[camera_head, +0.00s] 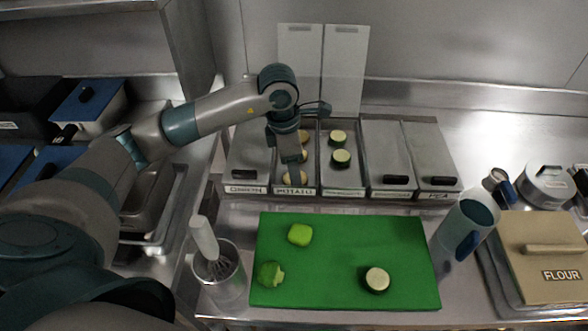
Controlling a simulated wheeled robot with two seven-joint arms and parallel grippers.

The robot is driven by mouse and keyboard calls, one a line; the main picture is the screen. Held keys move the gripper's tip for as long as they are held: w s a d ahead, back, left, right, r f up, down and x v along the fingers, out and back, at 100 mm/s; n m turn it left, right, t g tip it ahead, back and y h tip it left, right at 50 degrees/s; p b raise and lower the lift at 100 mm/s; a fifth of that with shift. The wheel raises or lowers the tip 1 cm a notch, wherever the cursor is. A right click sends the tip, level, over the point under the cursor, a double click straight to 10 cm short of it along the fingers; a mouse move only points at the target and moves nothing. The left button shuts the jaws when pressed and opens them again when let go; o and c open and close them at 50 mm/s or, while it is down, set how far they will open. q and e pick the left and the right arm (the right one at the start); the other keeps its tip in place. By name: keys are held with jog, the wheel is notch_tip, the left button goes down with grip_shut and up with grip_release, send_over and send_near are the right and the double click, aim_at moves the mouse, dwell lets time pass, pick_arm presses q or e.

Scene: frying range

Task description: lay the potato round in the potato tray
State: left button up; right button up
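The potato tray (294,191), labelled POTATO, is open in the row of trays at the back. Pale yellowish potato rounds show in it, one at the far end (304,136) and one near the front (294,177). My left gripper (291,158) reaches in from the left and points down over the middle of this tray. It hides part of the tray. A pale edge beside the fingers may be another round, but I cannot tell whether it is held or lying in the tray. The finger opening is too small to make out. My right gripper is not in view.
The tray to the right (328,186) is open with two green-rimmed rounds (341,158). The other trays are lidded. Two lids (345,65) lean on the wall. A green board (335,240) holds green vegetable pieces and a green-rimmed round (377,279).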

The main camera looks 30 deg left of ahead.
pick_arm(q)
jog(key=shift+s+d+f, duration=0.2)
jog(key=shift+s, duration=0.05)
jog(key=shift+r, duration=0.1)
jog(key=shift+w+a+r, duration=0.1)
jog(key=shift+w+r, duration=0.05)
jog(key=shift+r, duration=0.3)
notch_tip(320, 180, up, 16)
jog(key=s+a+b, duration=0.1)
jog(key=b, duration=0.2)
jog(key=shift+a+r+b, duration=0.25)
jog(key=shift+a+b, duration=0.1)
jog(key=shift+a, duration=0.05)
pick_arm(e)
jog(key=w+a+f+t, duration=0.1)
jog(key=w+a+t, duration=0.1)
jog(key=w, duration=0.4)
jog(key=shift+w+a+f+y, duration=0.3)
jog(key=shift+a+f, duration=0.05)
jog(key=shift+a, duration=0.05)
pick_arm(q)
jog(key=shift+s, duration=0.1)
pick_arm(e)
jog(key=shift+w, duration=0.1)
